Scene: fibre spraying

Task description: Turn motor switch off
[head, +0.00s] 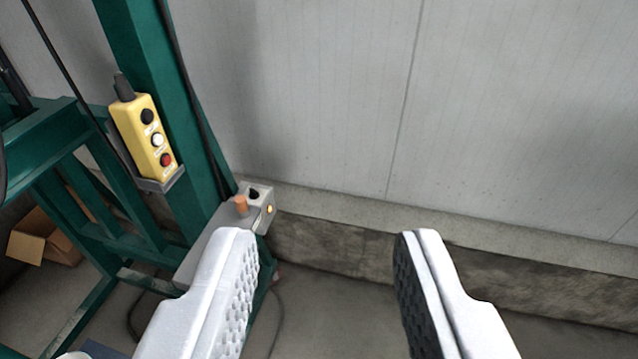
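My gripper (327,240) is open and empty, its two white fingers with dark textured pads wide apart. Behind the left finger, a grey box (258,213) is fixed low on a green post. It carries an orange-brown knob or lever (241,204), a black part (254,194) on top and a small yellow light or button (269,209) on its right face. The left finger hides part of this box. I cannot tell which of these is the motor switch. A yellow control pendant (144,137) with black, white and red buttons sits in a holder on the post, upper left.
The green steel frame (143,66) fills the left side, with dark cables along it. A cardboard box (48,236) lies on the floor at far left. A grey panel wall (500,110) with a concrete ledge (500,243) stands behind. Between the fingers is free room.

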